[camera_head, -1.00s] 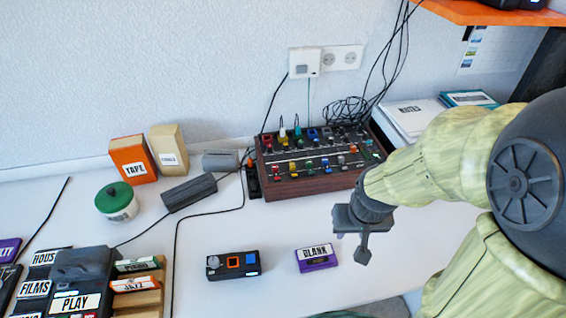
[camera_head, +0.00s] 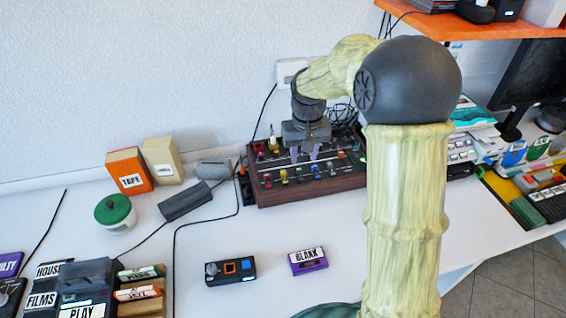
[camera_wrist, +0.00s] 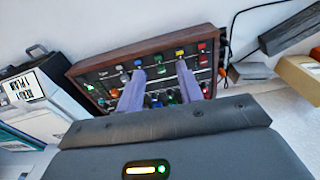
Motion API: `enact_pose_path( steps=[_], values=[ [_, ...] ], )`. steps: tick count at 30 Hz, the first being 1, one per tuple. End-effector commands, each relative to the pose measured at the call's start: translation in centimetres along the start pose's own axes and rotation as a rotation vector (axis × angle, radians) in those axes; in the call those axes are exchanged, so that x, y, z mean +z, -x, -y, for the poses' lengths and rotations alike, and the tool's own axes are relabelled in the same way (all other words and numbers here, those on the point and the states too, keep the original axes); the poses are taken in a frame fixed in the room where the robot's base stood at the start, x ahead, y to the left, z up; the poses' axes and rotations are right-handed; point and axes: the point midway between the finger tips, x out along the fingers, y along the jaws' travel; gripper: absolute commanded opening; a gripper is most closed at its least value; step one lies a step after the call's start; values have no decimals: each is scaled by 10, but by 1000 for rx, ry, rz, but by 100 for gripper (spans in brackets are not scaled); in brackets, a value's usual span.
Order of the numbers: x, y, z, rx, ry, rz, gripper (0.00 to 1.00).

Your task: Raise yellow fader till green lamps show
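The mixer (camera_head: 325,187) is a dark, wood-sided box with rows of coloured caps, standing near the wall. A yellow fader cap (camera_head: 284,173) shows in its near row, left of my gripper. In the wrist view a yellow cap (camera_wrist: 179,52) shows just beyond the right fingertip, beside a red cap (camera_wrist: 201,46). My gripper (camera_head: 304,154) hangs over the mixer with its two purple fingers apart; they also show in the wrist view (camera_wrist: 160,68). Whether a finger touches a cap, and which lamps are lit, I cannot tell.
Cables rise behind the mixer. A black box with buttons (camera_head: 231,270) and a purple BLANK cassette (camera_head: 309,261) lie in front. The desk directly in front of the mixer is clear.

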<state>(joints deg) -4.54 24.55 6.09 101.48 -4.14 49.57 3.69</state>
Motion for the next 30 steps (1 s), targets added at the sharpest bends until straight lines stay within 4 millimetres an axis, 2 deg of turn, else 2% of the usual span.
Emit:
enact_pose_path(
  steps=[1, 3, 6, 10, 13, 23, 30],
  values=[
    [-18, 9, 7, -3, 11, 11, 36],
    [-38, 16, 15, -5, 23, 30, 36],
    [-62, 24, 26, -8, 37, 53, 36],
    [-81, 29, 35, -11, 43, 73, 36],
    [-87, 31, 37, -11, 45, 80, 36],
    [-87, 30, 38, -11, 45, 81, 36],
    [-85, 12, 38, -11, 46, 84, 36]
  ],
)
